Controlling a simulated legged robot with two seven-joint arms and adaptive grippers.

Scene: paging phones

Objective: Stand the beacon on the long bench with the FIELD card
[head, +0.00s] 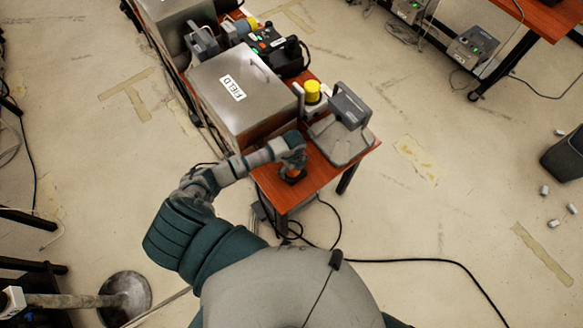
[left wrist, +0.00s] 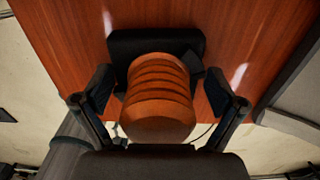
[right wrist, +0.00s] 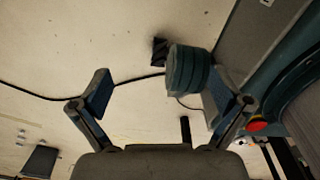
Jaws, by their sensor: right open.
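The beacon has an orange ribbed dome (left wrist: 158,98) and a black base (left wrist: 150,43) in the left wrist view. It stands on the red-brown bench (head: 271,187), at the near end, and in the head view a bit of its orange (head: 293,174) shows under my left gripper (head: 293,163). My left gripper is open, with its fingers apart on both sides of the dome and gaps visible. The FIELD card (head: 232,87) is on a metal case on this same bench. My right gripper (right wrist: 160,100) is open and empty over the floor.
The metal case (head: 210,105) fills the bench middle. A grey device (head: 343,140) and a yellow-topped item (head: 312,92) stand to the beacon's right. A black unit (head: 277,50) sits farther back. Cables lie on the floor; another bench (head: 540,15) is at upper right.

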